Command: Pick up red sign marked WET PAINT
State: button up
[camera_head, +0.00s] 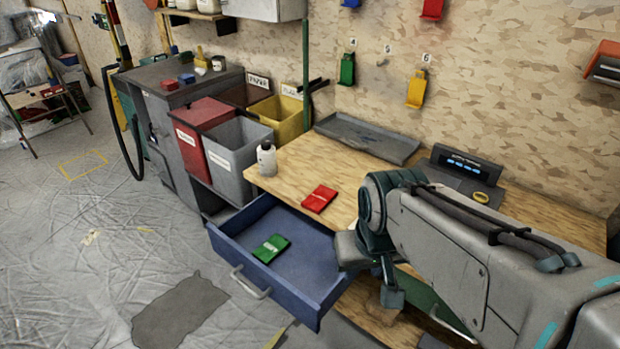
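A red flat sign (320,199) lies on the wooden workbench (290,170), near its front edge. It carries pale markings too small to read, so I cannot confirm the words WET PAINT. Another red sign (432,9) hangs high on the wall, cut by the top edge of the picture. My gripper (374,274) is to the right of the bench sign and nearer the camera, over the right end of the open drawer. It appears apart from the sign. Whether its fingers are open or shut is unclear.
The blue drawer (228,246) stands open below the bench with a green sign (271,248) inside. A white bottle (267,159), a grey tray (367,138) and a scale-like device (462,172) are on the bench. Green (347,69) and yellow (417,89) signs hang on the wall. Bins stand left.

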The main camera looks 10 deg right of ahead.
aim_at(319, 200)
jog(key=u, duration=1.85)
jog(key=i, duration=1.15)
jog(key=z, duration=2.85)
